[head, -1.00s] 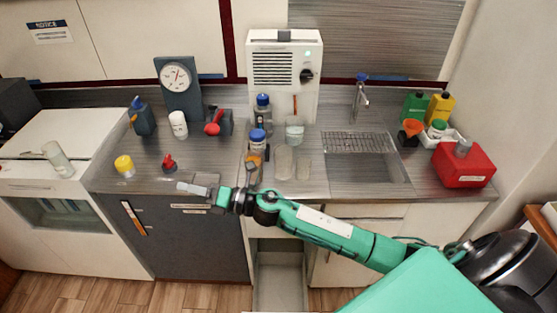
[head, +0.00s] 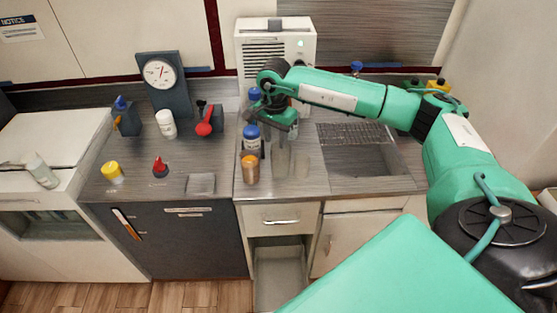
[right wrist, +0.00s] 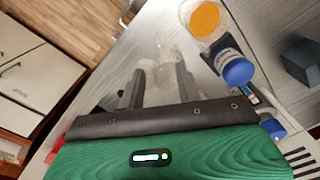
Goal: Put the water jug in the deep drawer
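Two clear vessels stand side by side on the counter right of the orange-brown jar. The left, taller one (head: 281,160) looks like the water jug, though its outline is faint; the other clear vessel (head: 302,165) is beside it. My right gripper (head: 287,128) points down just above them. In the right wrist view its fingers (right wrist: 161,88) are apart, with clear vessels (right wrist: 164,62) beyond and partly between them; contact cannot be told. The deep drawer (head: 279,275) is open below the counter. My left gripper is not in view.
The orange-brown jar (head: 250,170) and a blue-capped bottle (head: 251,140) stand close left of the vessels. The sink (head: 362,162) is to the right. A shut drawer (head: 281,216) sits above the open one. The counter front left of the jar holds a flat grey plate (head: 200,183).

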